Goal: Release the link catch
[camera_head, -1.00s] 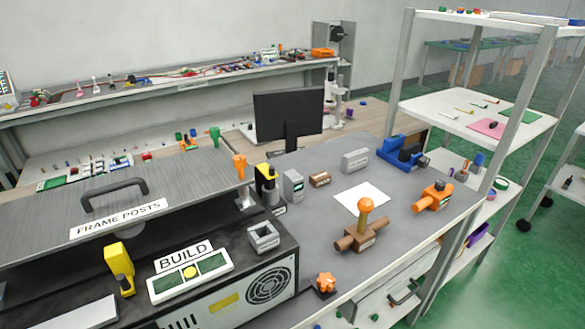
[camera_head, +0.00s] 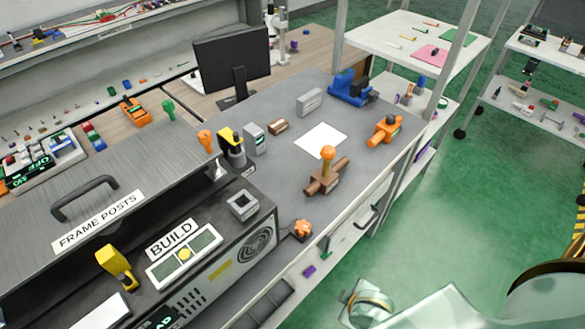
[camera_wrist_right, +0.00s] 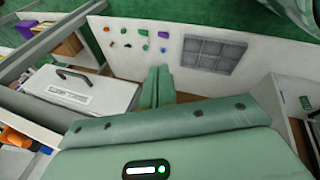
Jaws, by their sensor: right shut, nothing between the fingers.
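I cannot tell which fixture is the link catch, as the small labels are unreadable. On the grey bench stand a brown fixture (camera_head: 324,183) with an upright orange ball-topped lever (camera_head: 327,160), an orange fixture (camera_head: 384,130), a blue fixture (camera_head: 349,90) and a yellow-and-black lever fixture (camera_head: 231,146). Another yellow lever (camera_head: 115,266) is by the BUILD panel. My right gripper (camera_wrist_right: 158,88) is shut and empty in the right wrist view, its fingers together and apart from any fixture. My right arm enters the head view at the lower right, away from the bench. My left gripper is not visible.
A dark-topped machine with a FRAME POSTS cover (camera_head: 98,220) fills the near left. A monitor (camera_head: 231,63) stands behind the bench. A white shelf rack (camera_head: 405,40) stands at the bench's far end. Green floor (camera_head: 480,210) is open to the right.

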